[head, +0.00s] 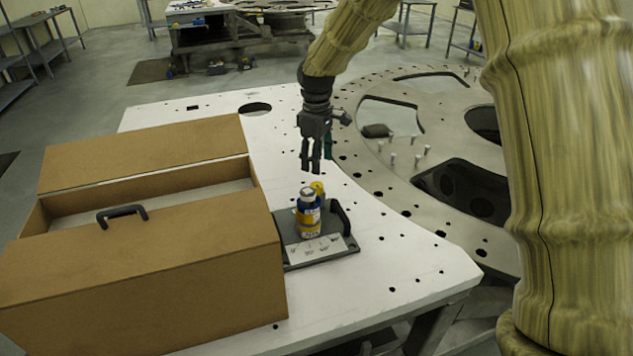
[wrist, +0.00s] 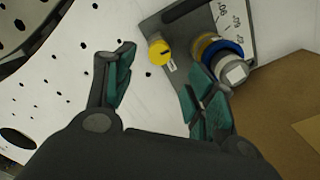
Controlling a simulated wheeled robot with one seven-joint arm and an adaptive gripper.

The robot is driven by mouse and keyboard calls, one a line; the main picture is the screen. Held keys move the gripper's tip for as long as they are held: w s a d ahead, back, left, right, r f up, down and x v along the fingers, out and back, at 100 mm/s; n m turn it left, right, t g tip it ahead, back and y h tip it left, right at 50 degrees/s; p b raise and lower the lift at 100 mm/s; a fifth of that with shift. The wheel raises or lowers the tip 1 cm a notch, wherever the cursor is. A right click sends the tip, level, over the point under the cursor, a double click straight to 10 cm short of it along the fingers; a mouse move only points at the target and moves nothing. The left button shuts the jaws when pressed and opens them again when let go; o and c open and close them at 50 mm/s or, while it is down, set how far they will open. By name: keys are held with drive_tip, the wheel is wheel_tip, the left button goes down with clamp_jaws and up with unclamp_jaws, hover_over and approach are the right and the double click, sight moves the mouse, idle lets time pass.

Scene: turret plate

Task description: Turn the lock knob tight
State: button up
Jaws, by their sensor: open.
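A small yellow knob (head: 318,187) sits on a dark grey fixture plate (head: 341,219). I take it to be the lock knob. My gripper (head: 312,168) is open, empty and pointing down above the fixture, apart from the knob. Its green-padded fingers (wrist: 160,82) are spread.
A white label with markings (head: 316,248) lies at the fixture's front. A brown box with a black handle (head: 130,255) stands close on the left. A grey ring plate with holes (head: 400,180) lies on the right. The white table (head: 390,262) is clear front right.

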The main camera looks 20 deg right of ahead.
sight(317, 184)
wheel_tip(317, 184, down, 9)
drive_tip(key=shift+w+r+p, duration=0.15)
drive_tip(key=shift+r+p, duration=0.05)
drive_tip(key=shift+p, duration=1.05)
drive_tip(key=c, duration=1.1)
